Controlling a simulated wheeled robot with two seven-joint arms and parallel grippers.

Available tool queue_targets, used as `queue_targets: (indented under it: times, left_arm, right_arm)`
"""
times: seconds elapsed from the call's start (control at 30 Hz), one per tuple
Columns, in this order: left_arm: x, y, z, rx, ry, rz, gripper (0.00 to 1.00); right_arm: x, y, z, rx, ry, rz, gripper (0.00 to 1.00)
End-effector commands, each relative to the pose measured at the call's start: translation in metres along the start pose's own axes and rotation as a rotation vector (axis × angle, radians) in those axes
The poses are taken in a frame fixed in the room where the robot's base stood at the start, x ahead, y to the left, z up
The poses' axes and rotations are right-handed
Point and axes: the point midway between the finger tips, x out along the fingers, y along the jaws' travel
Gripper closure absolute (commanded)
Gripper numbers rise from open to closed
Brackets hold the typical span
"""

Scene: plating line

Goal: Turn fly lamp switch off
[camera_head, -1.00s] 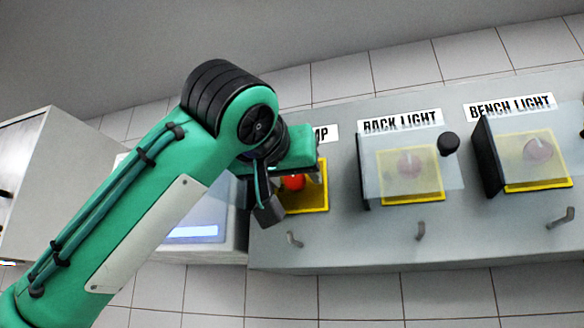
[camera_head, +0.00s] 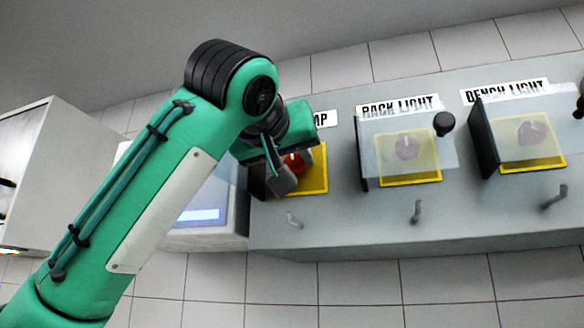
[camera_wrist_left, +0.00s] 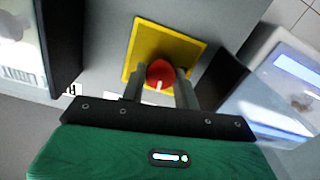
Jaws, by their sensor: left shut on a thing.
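The fly lamp switch is a red knob (camera_head: 293,163) on a yellow plate (camera_head: 318,180), at the left end of the grey panel. Its label is mostly hidden behind my left arm; only "MP" (camera_head: 320,118) shows. My left gripper (camera_head: 283,172) is at the knob. In the left wrist view the red knob (camera_wrist_left: 160,74), with a white mark, sits between the two fingers (camera_wrist_left: 160,86), which are shut on it. The yellow plate (camera_wrist_left: 188,48) shows around it. My right gripper is not in view.
The rack light switch (camera_head: 407,146) and bench light switch (camera_head: 533,133) sit to the right under clear covers with black side plates. Metal hooks (camera_head: 416,211) stick out below them. A box with a lit screen (camera_head: 198,215) stands left of the panel.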

Motion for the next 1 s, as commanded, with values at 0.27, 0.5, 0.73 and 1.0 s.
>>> queue_targets:
  times: [0.27, 0.5, 0.73, 1.0]
  left_arm:
    - [0.000, 0.000, 0.006, -0.253, -0.001, 0.002, 0.92]
    - [0.000, -0.001, 0.005, -0.482, -0.001, 0.002, 0.92]
    - [0.000, -0.002, 0.004, -0.699, -0.001, 0.002, 0.92]
    - [0.000, -0.002, 0.004, -0.955, -0.001, 0.002, 0.92]
  right_arm:
    - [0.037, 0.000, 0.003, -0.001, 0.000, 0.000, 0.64]
    - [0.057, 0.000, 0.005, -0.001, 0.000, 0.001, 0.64]
    - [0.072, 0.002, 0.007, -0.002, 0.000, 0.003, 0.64]
    - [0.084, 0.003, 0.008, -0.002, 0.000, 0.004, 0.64]
